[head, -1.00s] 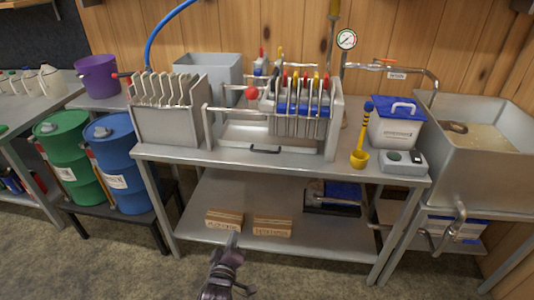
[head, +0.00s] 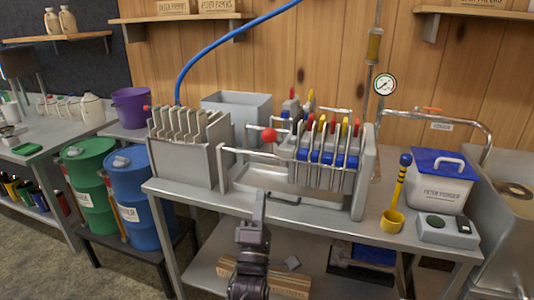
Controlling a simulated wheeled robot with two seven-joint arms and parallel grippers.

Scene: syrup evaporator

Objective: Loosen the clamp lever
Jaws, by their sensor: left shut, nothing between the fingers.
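The filter press (head: 365,160) stands on the metal bench with a pack of plates in its frame, several with blue, red or yellow parts. A red ball knob (head: 269,135), which looks like the end of the clamp lever, sits at the left end of the plate pack. The lever's arm is hard to make out. My left gripper (head: 260,196) is shut and empty, pointing up at the bench's front edge. It is below the red knob in the picture and apart from it. My right gripper is not in view.
A rack of spare plates (head: 185,155) stands left of the press, with a blue hose (head: 230,38) above. A pale tray (head: 255,181) lies below the knob.

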